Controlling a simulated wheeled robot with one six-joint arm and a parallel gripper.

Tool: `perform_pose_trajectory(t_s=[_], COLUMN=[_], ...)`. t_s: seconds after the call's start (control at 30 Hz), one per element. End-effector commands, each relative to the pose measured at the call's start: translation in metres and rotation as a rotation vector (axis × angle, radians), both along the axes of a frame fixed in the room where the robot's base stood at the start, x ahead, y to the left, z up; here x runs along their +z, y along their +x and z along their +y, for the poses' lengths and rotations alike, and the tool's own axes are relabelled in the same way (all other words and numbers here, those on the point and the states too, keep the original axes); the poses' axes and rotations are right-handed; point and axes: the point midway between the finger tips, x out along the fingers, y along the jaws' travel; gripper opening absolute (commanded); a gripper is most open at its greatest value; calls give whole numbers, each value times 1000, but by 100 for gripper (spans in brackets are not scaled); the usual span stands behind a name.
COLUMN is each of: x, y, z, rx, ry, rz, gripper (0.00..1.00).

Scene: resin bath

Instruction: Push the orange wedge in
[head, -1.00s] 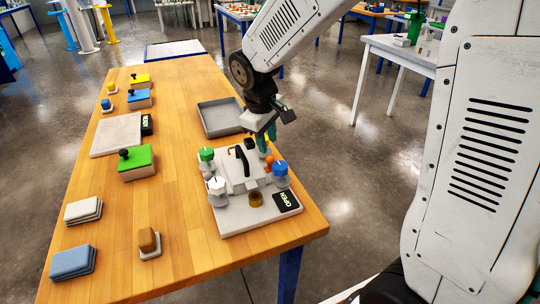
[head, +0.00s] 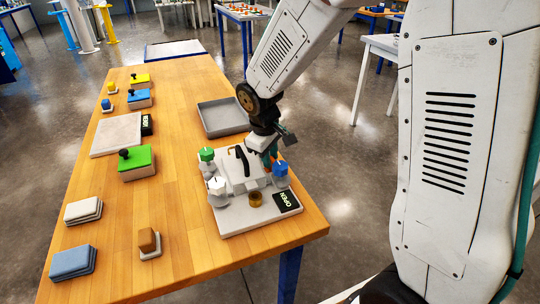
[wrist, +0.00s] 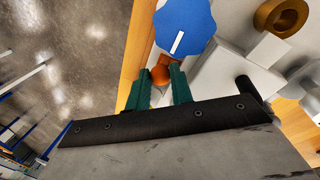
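The orange wedge (wrist: 160,74) shows in the wrist view as a rounded orange part with a darker block beyond it, beside the blue knob (wrist: 185,22). My gripper (wrist: 162,70) has its two teal fingers apart, one on each side of the orange part, which fills most of the gap. I cannot tell whether the fingers press on it. In the head view my gripper (head: 270,158) is low over the back right of the grey fixture (head: 235,222), by the blue knob (head: 280,175), and mostly hides the wedge.
A green knob (head: 206,155), a white knob (head: 217,187) and a brass ring (head: 256,199) stand on the fixture, with an OPEN sign (head: 287,202). A grey tray (head: 222,117) lies behind.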

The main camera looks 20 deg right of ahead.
Motion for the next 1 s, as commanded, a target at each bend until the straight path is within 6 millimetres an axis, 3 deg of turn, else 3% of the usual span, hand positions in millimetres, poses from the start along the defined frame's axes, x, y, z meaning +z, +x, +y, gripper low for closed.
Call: perform_pose_trajectory(t_s=[0.23, 0.27, 0.3, 0.67, 1.0], x=[0, 0, 0, 7, 60], y=[0, 0, 0, 0, -6], z=[4, 4, 4, 5, 13], rx=[0, 0, 0, 0, 1], ry=[0, 0, 0, 0, 0], rz=[0, 0, 0, -2, -4], gripper=[0, 25, 31, 31, 31])
